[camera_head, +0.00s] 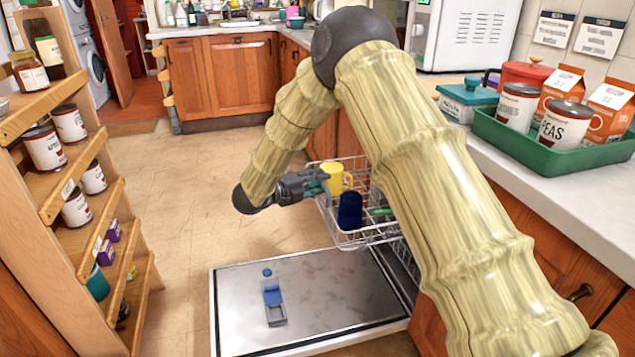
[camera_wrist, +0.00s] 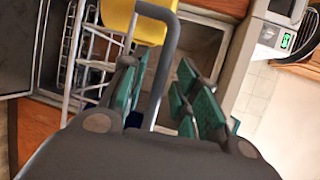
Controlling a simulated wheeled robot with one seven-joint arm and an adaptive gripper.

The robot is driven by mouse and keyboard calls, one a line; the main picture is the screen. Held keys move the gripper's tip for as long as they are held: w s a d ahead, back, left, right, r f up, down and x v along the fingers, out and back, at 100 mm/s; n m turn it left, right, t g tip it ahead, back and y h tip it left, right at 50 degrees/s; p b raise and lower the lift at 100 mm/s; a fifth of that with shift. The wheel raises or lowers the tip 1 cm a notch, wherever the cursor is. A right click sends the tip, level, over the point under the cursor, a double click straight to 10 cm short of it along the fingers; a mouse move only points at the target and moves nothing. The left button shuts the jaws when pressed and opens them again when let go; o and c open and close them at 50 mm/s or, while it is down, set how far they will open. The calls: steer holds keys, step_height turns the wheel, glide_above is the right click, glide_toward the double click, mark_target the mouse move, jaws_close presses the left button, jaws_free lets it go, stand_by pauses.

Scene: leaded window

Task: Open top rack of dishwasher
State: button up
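The dishwasher door (camera_head: 345,290) lies folded down flat. The white wire top rack (camera_head: 372,238) stands partly out of the dishwasher above it, holding a yellow mug (camera_head: 333,178) and a dark blue cup (camera_head: 349,211). My gripper (camera_head: 324,184) is at the rack's left, outer end. In the wrist view, the green fingers of my gripper (camera_wrist: 158,92) are apart, with the rack's grey bar handle (camera_wrist: 167,62) passing between them. A gap shows beside the bar; whether either finger touches it is unclear. My arm hides part of the rack and the dishwasher opening.
A blue and grey dispenser piece (camera_head: 273,303) lies on the door. A wooden shelf of cans (camera_head: 70,190) stands at left. The counter (camera_head: 590,205) at right carries a green tray (camera_head: 560,160) of cans and cartons. The floor between shelf and door is clear.

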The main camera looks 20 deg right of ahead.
steer(key=shift+a, duration=0.15)
steer(key=v, duration=1.1)
steer(key=shift+s+a, duration=0.15)
steer(key=shift+a, duration=0.2)
